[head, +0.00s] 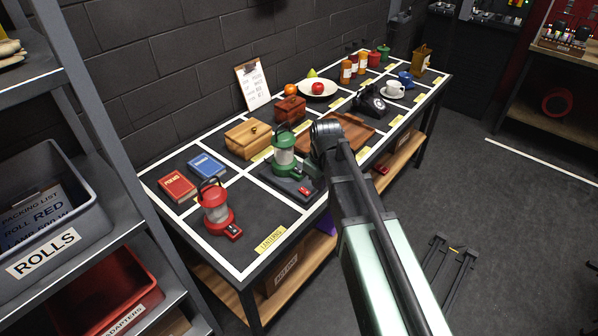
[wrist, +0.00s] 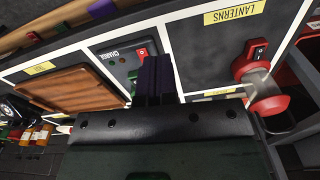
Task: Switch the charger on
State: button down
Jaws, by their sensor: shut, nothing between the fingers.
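The charger is a dark grey pad (head: 298,184) marked CHARGE, with a red switch (head: 305,190) at its front corner. A green lantern (head: 284,150) stands on it. In the wrist view the charger panel (wrist: 118,62) shows two small dark round lamps and the red switch (wrist: 143,51). I cannot tell the switch's position. My gripper (wrist: 157,66) is shut and empty, its purple fingertips showing just beside the switch. I cannot tell whether they touch the panel. In the head view my arm hides the fingertips. The lantern is mostly hidden in the wrist view.
Two books (head: 177,186) and a wooden box (head: 247,139) sit behind.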

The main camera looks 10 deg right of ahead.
jog(key=w+a+n, duration=0.1)
jog(key=w+n, duration=1)
jog(key=n, duration=0.2)
jog(key=n+b, duration=0.6)
jog(key=b, duration=0.8)
send_near(302, 189)
jog(key=shift+t+y, duration=0.3)
jog(key=shift+t, duration=0.1)
notch_tip(302, 189, down, 8)
jog(key=shift+r, duration=0.2)
